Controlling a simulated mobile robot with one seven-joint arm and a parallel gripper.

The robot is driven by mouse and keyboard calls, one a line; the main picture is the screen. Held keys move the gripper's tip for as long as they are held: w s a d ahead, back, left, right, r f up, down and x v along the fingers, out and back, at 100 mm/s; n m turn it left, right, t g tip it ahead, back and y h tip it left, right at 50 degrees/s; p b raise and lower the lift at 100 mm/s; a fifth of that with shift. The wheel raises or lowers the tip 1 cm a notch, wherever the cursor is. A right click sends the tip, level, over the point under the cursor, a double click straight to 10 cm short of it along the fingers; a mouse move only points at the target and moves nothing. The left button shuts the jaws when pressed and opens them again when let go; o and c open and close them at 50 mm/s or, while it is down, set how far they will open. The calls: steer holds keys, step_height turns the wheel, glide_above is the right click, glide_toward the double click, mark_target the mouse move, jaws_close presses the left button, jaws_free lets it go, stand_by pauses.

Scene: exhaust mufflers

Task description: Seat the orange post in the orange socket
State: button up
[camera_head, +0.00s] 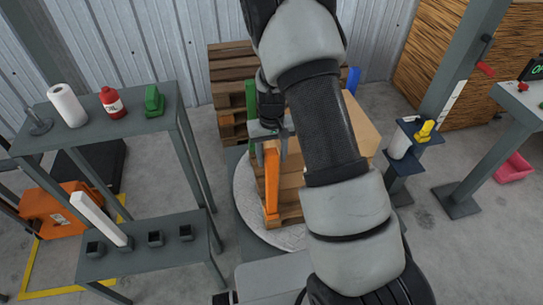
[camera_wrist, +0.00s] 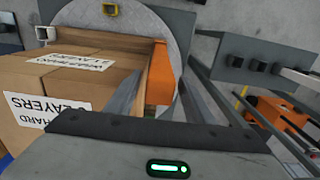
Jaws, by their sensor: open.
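The orange post (camera_head: 271,182) stands upright at the near left corner of the loaded pallet, beside the boxes. It also shows in the wrist view (camera_wrist: 160,80), between my fingers. My gripper (camera_head: 268,135) is at the post's upper part, open, with one finger on each side in the wrist view (camera_wrist: 158,98). I cannot tell whether the fingers touch it. No socket shows a clear orange colour. Dark square sockets (camera_head: 155,238) stand on the low grey bench at left, and a white post (camera_head: 100,218) leans among them. The post's foot is partly hard to make out.
Cardboard boxes (camera_wrist: 75,85) fill the pallet on a round grey turntable (camera_head: 246,205). A green post (camera_head: 251,100) and a blue post (camera_head: 353,80) stand at other corners. A tall grey table (camera_head: 95,125) is at left. Floor between bench and turntable is narrow.

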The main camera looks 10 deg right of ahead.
step_height(320, 180, up, 12)
steer(key=shift+f+b, duration=0.2)
steer(key=shift+b, duration=0.3)
steer(key=s+r+t, duration=0.4)
steer(key=s+r, duration=1.1)
steer(key=r, duration=0.4)
steer(key=s+r+t, duration=0.1)
steer(key=s+r, duration=0.1)
steer(key=s, duration=0.7)
steer(key=shift+t, duration=0.3)
